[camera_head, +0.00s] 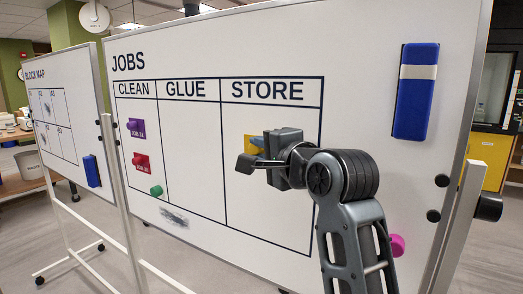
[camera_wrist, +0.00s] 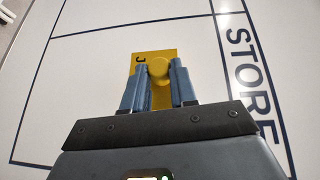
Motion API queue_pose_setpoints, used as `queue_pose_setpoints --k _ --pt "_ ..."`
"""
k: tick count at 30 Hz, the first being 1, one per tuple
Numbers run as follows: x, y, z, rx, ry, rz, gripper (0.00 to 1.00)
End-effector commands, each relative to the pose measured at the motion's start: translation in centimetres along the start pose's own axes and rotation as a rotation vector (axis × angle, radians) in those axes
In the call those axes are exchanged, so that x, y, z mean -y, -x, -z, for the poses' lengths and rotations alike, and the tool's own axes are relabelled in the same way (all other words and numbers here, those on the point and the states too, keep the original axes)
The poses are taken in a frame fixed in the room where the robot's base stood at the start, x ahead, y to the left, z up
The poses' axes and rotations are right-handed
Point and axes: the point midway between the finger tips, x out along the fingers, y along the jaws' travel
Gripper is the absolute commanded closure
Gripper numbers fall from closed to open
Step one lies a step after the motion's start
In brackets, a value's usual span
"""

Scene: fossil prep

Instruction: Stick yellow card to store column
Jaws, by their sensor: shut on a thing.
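The yellow card (camera_wrist: 155,57) has a round yellow knob (camera_wrist: 158,67) and a dark letter near its edge. My gripper (camera_wrist: 158,80) is shut on the knob, one finger on each side. In the head view the yellow card (camera_head: 248,145) shows partly behind my gripper (camera_head: 255,153), in front of the STORE column (camera_head: 268,190) in its upper part. In the wrist view the STORE heading (camera_wrist: 248,75) lies to the right of the card. I cannot tell whether the card touches the board or is just off it.
The CLEAN column holds a purple card (camera_head: 136,128) and a red card (camera_head: 141,162). A green magnet (camera_head: 156,191) sits below them. A blue eraser (camera_head: 416,92) and a pink magnet (camera_head: 397,245) are at the right. The GLUE column (camera_head: 190,150) is empty. Another whiteboard (camera_head: 85,130) stands left.

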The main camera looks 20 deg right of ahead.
Motion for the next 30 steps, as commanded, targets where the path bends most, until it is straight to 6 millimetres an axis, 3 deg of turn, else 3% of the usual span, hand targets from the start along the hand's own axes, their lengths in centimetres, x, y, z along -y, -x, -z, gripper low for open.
queue_pose_setpoints --k 30 --pt "0.1 -0.8 1.3 0.000 0.001 0.001 0.88"
